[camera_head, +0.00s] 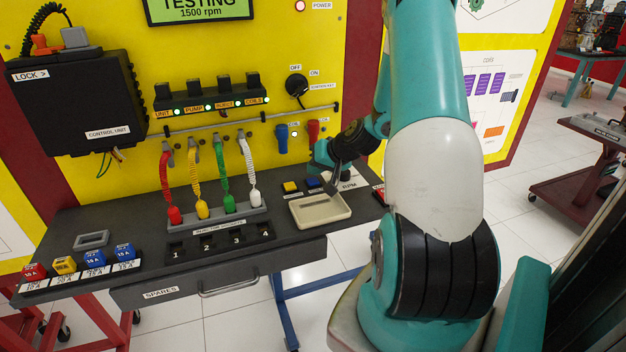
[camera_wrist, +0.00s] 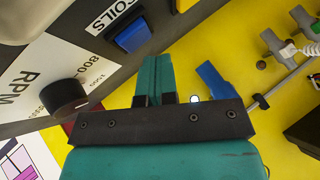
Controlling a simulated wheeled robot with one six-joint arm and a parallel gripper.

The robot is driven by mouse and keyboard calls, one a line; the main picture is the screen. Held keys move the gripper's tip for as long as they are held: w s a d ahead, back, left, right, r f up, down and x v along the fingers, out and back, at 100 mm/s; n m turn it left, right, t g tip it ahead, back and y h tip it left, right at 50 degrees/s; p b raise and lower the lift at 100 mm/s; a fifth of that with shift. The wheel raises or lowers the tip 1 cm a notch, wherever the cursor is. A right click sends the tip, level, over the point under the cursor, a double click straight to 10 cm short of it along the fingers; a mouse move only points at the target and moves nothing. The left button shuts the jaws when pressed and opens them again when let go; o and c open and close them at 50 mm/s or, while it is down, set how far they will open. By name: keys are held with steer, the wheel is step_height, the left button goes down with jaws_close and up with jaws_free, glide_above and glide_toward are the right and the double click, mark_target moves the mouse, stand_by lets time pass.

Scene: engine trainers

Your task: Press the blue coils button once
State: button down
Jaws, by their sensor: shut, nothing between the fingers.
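The blue coils button (camera_head: 312,183) sits on the bench, right of a yellow button (camera_head: 290,187). In the wrist view the blue button (camera_wrist: 132,36) is a square cap in a black frame beside the COILS label (camera_wrist: 113,14). My gripper (camera_head: 332,187) is just right of it in the head view. In the wrist view my gripper (camera_wrist: 155,58) has its teal fingers together with nothing between them. The tips appear beside the button, with its top uncovered. The height of the tips above the panel is hard to tell.
A black RPM knob (camera_wrist: 63,95) is close to my gripper. A beige tray (camera_head: 320,209) lies in front of the buttons. Blue (camera_head: 281,138) and red (camera_head: 313,131) handles hang on the yellow wall behind. A rack with coloured coiled leads stands left.

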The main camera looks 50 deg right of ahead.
mark_target(315, 180)
steer(key=shift+r+p, duration=1.8)
steer(key=shift+r, duration=0.8)
steer(key=shift+f, duration=0.1)
steer(key=a+r+n+g+y, duration=0.2)
steer(key=a+r+n, duration=0.25)
steer(key=a, duration=0.85)
steer(key=a+r+n+g+y, duration=0.25)
steer(key=a+r, duration=0.35)
steer(key=a, duration=0.7)
steer(key=s+a+r+n+g, duration=0.2)
steer(key=s+a+r+n, duration=0.1)
steer(key=s+a, duration=0.5)
steer(key=s+a+r+n+g, duration=0.2)
steer(key=s+a+n, duration=0.3)
steer(key=s+a, duration=0.3)
steer(key=s+r+h, duration=0.1)
steer(key=s, duration=0.3)
steer(key=shift+s+r+g, duration=0.15)
steer(key=shift+r+g, duration=0.15)
steer(key=shift+g, duration=0.05)
